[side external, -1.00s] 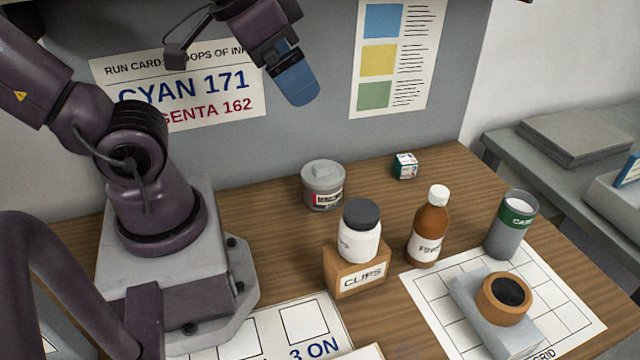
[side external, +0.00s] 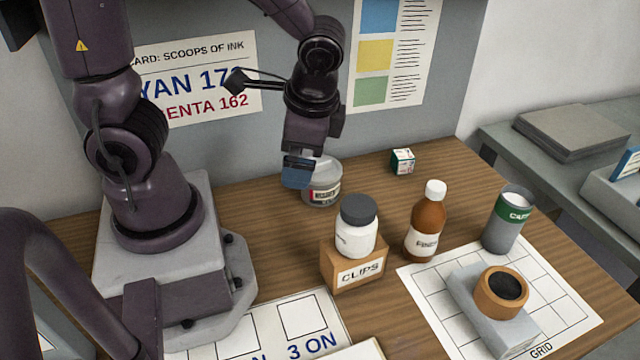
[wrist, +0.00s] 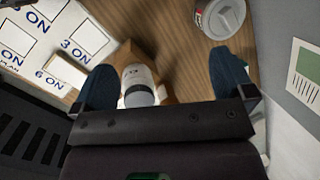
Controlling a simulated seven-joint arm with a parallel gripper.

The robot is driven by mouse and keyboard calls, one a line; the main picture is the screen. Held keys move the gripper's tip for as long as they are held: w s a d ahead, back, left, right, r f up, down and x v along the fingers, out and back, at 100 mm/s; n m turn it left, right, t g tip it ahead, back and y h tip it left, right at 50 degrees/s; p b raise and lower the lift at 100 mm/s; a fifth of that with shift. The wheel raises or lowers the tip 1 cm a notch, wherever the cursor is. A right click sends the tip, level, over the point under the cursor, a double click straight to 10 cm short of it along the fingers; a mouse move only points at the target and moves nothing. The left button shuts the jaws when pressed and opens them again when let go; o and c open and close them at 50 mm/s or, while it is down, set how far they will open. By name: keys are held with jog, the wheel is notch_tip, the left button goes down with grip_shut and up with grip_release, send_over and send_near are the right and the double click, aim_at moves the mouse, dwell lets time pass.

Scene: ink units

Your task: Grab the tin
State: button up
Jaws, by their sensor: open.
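A squat grey tin (side external: 328,186) with a pale lid and a red-and-white label stands upright at the back of the wooden bench. In the wrist view the tin (wrist: 222,18) is at the top, right of centre, cut by the frame edge. My gripper (side external: 296,174) points down with blue fingers, just left of the tin and in front of part of it. In the wrist view my gripper (wrist: 165,76) is open, its fingers wide apart with nothing held. I cannot tell how high it is above the bench.
A white jar with a dark lid (side external: 357,228) sits at a brown CLIPS box (side external: 358,272). A brown bottle (side external: 425,225), a grey-green can (side external: 508,222), and a small green-and-white box (side external: 402,161) stand to the right. The grey back wall (side external: 240,150) is close behind.

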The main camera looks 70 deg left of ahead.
aim_at(320, 171)
jog(key=a+f+m+t+y, duration=0.1)
jog(key=a+f+m+y, duration=0.1)
jog(key=f+m+y, duration=0.2)
jog(key=a+f+m+y, duration=0.2)
jog(key=f+m+y, duration=0.2)
jog(key=f, duration=0.2)
jog(key=s+a+f+m+t+y, duration=0.1)
jog(key=a+f+m+y, duration=0.2)
jog(key=f+m+y, duration=0.1)
jog(key=shift+f+m+t, duration=0.3)
jog(key=shift+f+m, duration=0.3)
jog(key=shift+f, duration=0.3)
jog(key=w+m+t, duration=0.1)
jog(key=m+t, duration=0.1)
jog(key=w+a+f+m+t, duration=0.1)
jog(key=m+t, duration=0.1)
jog(key=t, duration=0.1)
jog(key=w+f+m+t, duration=0.1)
jog(key=w+m+t, duration=0.1)
jog(key=shift+a+m+t, duration=0.25)
jog(key=shift+m+t, duration=0.05)
jog(key=shift+t, duration=0.1)
jog(key=shift+w+f+m+t+h, duration=0.2)
jog(key=shift+m+t+h, duration=0.15)
jog(key=shift+t, duration=0.25)
jog(key=shift+w+a+m, duration=0.2)
jog(key=shift+m, duration=0.05)
jog(key=x, duration=0.7)
jog(key=shift+w, duration=0.15)
